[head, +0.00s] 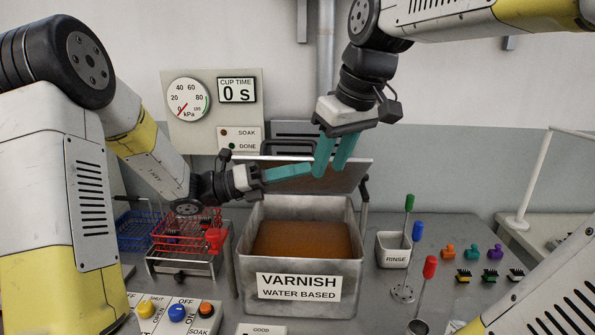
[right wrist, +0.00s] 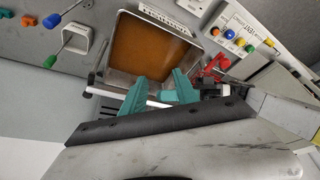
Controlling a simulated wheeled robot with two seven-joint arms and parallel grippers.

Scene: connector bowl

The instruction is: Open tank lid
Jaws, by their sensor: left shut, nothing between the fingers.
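The metal tank (head: 350,280), labelled VARNISH WATER BASED, stands in the middle of the bench with brown liquid (head: 305,240) showing inside. Its lid (head: 350,178) is raised along the back edge and tilted up, so the tank mouth is uncovered. My left gripper (head: 308,170) is shut and empty, in front of the lid's face above the tank's back edge. My right gripper (head: 333,172) is open and points down in front of the lid, right beside the left fingertips; I cannot tell if it touches the lid. The right wrist view shows the tank (right wrist: 118,35) beyond its spread fingers.
Red (head: 190,230) and blue (head: 135,240) wire baskets stand left of the tank. A RINSE cup (head: 393,262), coloured-handled tools (head: 430,267) and small connectors (head: 472,252) lie to the right. A button panel (head: 165,318) is at the front left. A gauge board (head: 180,135) hangs behind.

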